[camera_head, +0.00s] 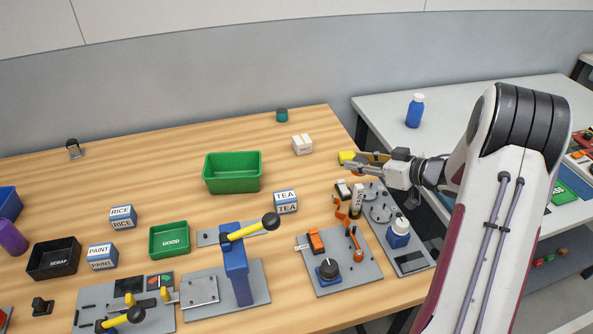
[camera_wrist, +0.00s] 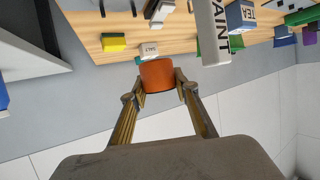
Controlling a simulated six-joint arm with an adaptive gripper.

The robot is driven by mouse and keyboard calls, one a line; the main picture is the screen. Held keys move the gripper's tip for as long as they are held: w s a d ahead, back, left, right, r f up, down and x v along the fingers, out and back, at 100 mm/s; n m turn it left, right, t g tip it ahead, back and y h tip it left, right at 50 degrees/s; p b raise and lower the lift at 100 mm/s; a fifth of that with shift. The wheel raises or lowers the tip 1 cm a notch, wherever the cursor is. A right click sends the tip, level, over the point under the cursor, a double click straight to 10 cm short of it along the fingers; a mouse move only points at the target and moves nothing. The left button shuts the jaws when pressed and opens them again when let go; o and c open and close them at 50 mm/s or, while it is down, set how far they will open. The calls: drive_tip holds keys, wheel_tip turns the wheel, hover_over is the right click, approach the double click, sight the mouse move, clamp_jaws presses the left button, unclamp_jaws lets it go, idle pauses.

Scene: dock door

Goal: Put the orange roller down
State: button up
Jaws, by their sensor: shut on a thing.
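The orange roller (camera_wrist: 158,76) sits between my fingertips in the wrist view. My gripper (camera_wrist: 159,84) is shut on it, with one finger on each side. In the head view my gripper (camera_head: 352,164) is at the right end of the wooden table, near a yellow block (camera_head: 346,157). I cannot make out the roller clearly in the head view. The wrist view shows the roller overlapping the view of a small box marked SALT (camera_wrist: 149,50); I cannot tell whether they touch.
The wooden table (camera_head: 300,125) has free room at the back. Grey fixture plates (camera_head: 365,268) lie in front. A blue bottle (camera_head: 414,111) stands on the grey table at right.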

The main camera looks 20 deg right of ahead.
drive_tip(key=w+a+f, duration=0.1)
drive_tip(key=w, duration=0.1)
drive_tip(key=w+a+n+g+y, duration=0.1)
drive_tip(key=w+a, duration=0.1)
drive_tip(key=w, duration=0.1)
drive_tip(key=w+a+f+n+y, duration=0.1)
drive_tip(key=w+a, duration=0.1)
drive_tip(key=shift+w+a+f+g, duration=0.25)
drive_tip(key=shift+f+g, duration=0.05)
drive_tip(key=shift+f, duration=0.05)
drive_tip(key=w+a+n+g+y, duration=0.1)
drive_tip(key=w+a, duration=0.1)
drive_tip(key=w+a+n+g+y, duration=0.1)
drive_tip(key=w+a, duration=0.1)
drive_tip(key=a, duration=0.1)
drive_tip(key=w+a+n+g+y, duration=0.1)
drive_tip(key=w+a+n, duration=0.1)
drive_tip(key=a, duration=0.1)
drive_tip(key=shift+w, duration=0.35)
drive_tip(key=a+r+g, duration=0.1)
drive_tip(key=a+r+n+g, duration=0.1)
drive_tip(key=a+r+n+y, duration=0.1)
drive_tip(key=r, duration=0.1)
drive_tip(key=shift+w+g, duration=0.15)
drive_tip(key=shift+g, duration=0.25)
drive_tip(key=shift+f, duration=0.15)
drive_tip(key=shift+f, duration=3.05)
drive_tip(key=shift+f, duration=0.1)
